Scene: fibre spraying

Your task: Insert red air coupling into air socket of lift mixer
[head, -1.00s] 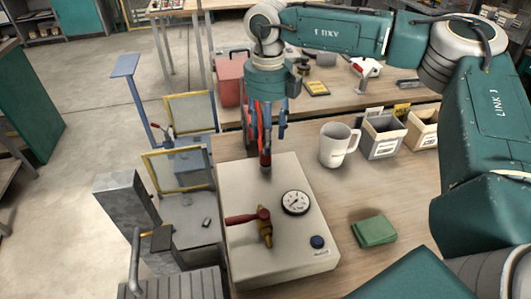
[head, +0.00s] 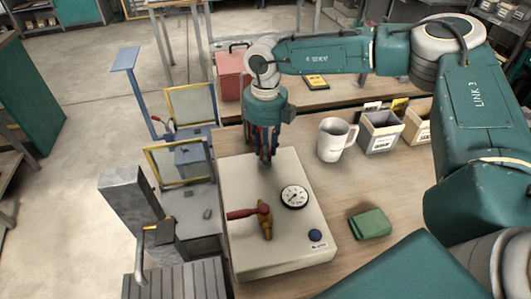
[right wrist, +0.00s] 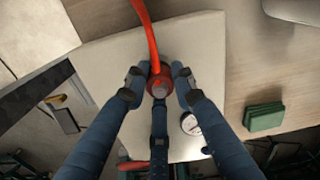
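The lift mixer is a pale box (head: 250,220) on the table, with a gauge, a red-handled brass valve and a blue button on top. My right gripper (head: 265,160) points down over the box's far left part, with its fingertips close to the top. In the right wrist view, its fingers (right wrist: 160,85) close around the round red air coupling (right wrist: 159,78), and a red hose (right wrist: 145,25) runs up from it. The air socket is hidden under the coupling and fingers, so I cannot tell how deep the coupling sits. My left gripper is not in view.
The gauge (head: 294,196) and red valve handle (head: 242,213) are nearer than the gripper. A white mug (head: 332,143), grey bin (head: 379,133) and green cloth (head: 369,223) stand to the right. A yellow-framed stand (head: 190,108) is at the left.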

